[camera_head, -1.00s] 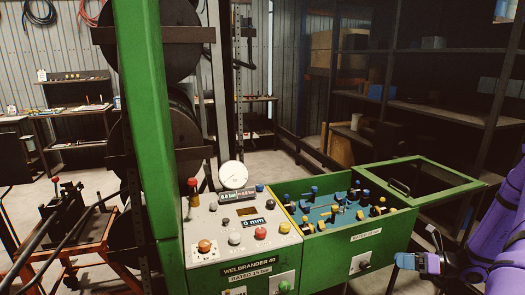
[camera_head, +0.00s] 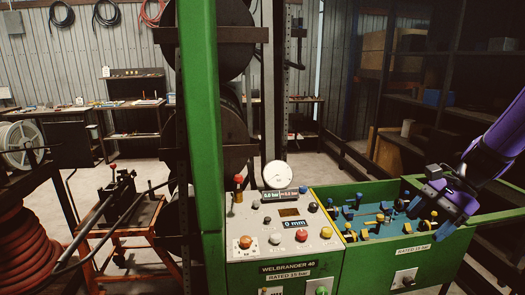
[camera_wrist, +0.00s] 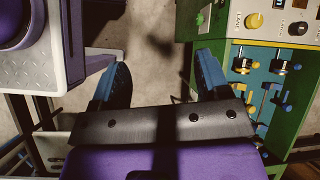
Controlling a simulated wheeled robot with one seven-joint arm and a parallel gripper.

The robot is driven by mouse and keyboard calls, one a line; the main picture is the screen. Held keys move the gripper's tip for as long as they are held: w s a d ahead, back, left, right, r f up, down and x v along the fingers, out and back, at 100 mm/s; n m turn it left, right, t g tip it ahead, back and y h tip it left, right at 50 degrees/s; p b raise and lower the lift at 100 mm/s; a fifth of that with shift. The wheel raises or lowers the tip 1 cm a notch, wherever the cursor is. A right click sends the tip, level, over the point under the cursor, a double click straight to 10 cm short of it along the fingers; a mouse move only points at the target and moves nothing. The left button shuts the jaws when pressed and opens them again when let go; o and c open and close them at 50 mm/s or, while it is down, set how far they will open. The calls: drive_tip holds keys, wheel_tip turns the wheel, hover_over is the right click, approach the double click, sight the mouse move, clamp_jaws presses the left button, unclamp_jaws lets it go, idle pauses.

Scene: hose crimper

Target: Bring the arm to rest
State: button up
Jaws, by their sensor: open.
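My gripper (camera_wrist: 163,76) shows in the wrist view with its two blue fingers spread apart and nothing between them. Bare floor lies beneath the fingertips. In the head view my purple arm (camera_head: 490,155) reaches in from the right edge, its lower end in front of the right part of the green machine box. The crimper's control panel (camera_head: 268,225), with gauge and knobs, stands left of my arm. The valve tray (camera_head: 370,232) of blue, yellow and black fittings sits between them; my arm covers its right side.
The green post (camera_head: 199,140) rises left of the panel. An orange trolley (camera_head: 125,240) and a hose reel (camera_head: 25,145) stand at left. Dark shelves (camera_head: 440,105) stand behind my arm. In the wrist view the green box (camera_wrist: 228,110) is close to the right finger.

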drive_tip(key=s+a+r+n+t+h, duration=0.2)
drive_tip(key=s+a+r+n+h, duration=0.1)
drive_tip(key=s+r+n, duration=0.4)
drive_tip(key=s+a+r+n+t+h, duration=0.3)
drive_tip(key=s+a+r+n+h, duration=0.1)
drive_tip(key=s+a+r+n, duration=0.2)
drive_tip(key=shift+s+r+n, duration=0.7)
drive_tip(key=shift+s, duration=0.35)
